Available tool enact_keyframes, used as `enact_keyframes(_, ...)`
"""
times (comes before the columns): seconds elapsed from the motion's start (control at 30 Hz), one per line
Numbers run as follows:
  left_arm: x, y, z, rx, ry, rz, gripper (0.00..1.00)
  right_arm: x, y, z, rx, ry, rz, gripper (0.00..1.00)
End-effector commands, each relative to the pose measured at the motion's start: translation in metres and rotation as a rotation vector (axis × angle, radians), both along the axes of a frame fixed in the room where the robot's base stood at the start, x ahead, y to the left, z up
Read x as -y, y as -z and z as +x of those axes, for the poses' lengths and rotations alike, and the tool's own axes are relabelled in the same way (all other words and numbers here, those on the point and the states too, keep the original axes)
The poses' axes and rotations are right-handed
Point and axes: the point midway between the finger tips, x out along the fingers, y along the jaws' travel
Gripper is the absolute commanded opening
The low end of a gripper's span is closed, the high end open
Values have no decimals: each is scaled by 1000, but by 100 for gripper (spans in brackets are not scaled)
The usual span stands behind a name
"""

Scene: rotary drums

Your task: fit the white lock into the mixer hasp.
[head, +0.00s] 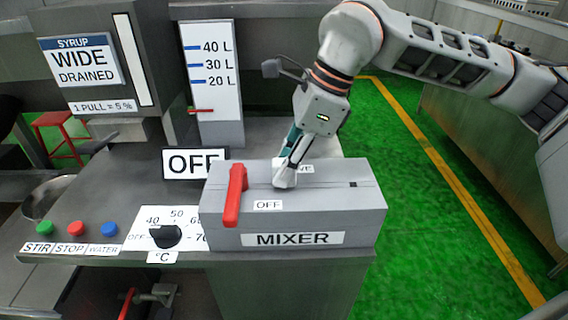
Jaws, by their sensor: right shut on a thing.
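The mixer box (300,221) is grey, with a MIXER label on its front, and stands at the front right of the counter. Its red lever (235,194) is at the left end, beside an OFF label (268,205). My right gripper (290,163) points down over the middle of the box top, shut on a small white thing, which looks like the white lock (285,179). The lock is at or just above the box top; I cannot tell whether it touches. I cannot make out the hasp for certain. A small dark square (353,184) shows on the top, to the right. My left gripper is out of view.
An OFF sign (195,163) stands behind the box's left end, near a litre gauge (213,85). A temperature dial (165,237) and several coloured buttons (76,228) lie left of it. Green floor (430,230) is open to the right.

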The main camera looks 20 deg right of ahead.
Motion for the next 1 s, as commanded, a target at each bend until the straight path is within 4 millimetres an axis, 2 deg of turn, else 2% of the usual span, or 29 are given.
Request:
enact_keyframes(0.3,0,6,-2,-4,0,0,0,0,8,0,0,1,0,0)
enact_keyframes(0.33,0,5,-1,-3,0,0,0,0,7,0,0,0,1,28)
enact_keyframes(0.4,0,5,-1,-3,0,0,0,0,7,0,0,0,1,40)
enact_keyframes(0.77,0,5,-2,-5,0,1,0,1,5,0,0,1,0,40)
enact_keyframes(0.87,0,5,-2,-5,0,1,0,4,-3,-1,2,2,1,40)
enact_keyframes(1.0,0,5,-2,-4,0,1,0,12,-25,-3,4,2,1,40)
